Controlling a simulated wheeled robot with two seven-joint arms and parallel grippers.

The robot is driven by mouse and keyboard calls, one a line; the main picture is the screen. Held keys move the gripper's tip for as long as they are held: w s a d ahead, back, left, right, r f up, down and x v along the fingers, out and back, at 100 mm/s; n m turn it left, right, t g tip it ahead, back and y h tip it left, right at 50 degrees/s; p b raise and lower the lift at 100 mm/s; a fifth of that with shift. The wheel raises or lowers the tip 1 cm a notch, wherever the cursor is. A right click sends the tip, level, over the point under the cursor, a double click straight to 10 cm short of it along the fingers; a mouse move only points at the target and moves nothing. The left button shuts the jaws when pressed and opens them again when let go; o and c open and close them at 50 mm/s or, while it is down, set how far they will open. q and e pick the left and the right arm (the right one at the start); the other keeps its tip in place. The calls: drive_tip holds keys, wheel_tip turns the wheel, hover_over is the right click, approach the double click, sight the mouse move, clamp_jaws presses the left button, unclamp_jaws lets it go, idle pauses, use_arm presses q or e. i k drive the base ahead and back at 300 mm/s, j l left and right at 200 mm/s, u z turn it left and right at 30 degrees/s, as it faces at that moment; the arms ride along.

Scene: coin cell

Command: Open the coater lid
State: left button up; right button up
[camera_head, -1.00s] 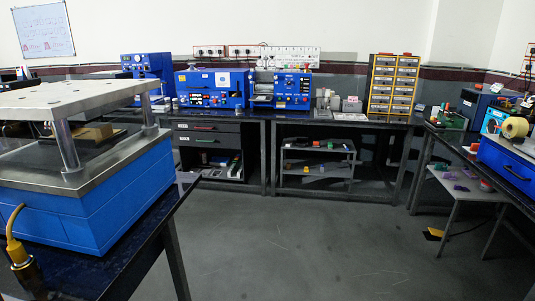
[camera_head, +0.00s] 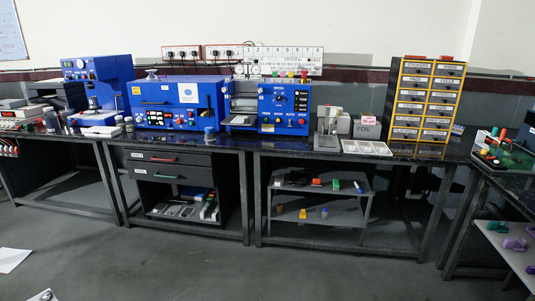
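A blue bench machine (camera_head: 178,104) with a dark handle on its upper front, a knob on top and a control panel below stands on the back bench. It looks closed. Right beside it is a second blue machine (camera_head: 284,106) with an open roller bay on its left and a control panel on its right. Their labels are too small to read, so I cannot tell for certain which is the coater.
The dark back bench (camera_head: 225,142) has drawers and shelves below. A blue press-like machine (camera_head: 98,82) stands left, a yellow drawer cabinet (camera_head: 428,101) right. The grey floor (camera_head: 220,270) ahead is mostly open, with a white sheet (camera_head: 12,259) at left.

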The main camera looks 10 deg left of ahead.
sight(185, 91)
drive_tip(key=i+j+u, duration=0.2)
drive_tip(key=i+u, duration=0.25)
drive_tip(key=i, duration=0.25)
drive_tip(key=i+u, duration=0.45)
drive_tip(key=i, duration=0.25)
drive_tip(key=i+l+u, duration=0.45)
drive_tip(key=i, duration=0.2)
drive_tip(key=i+u, duration=0.5)
drive_tip(key=i, duration=1.15)
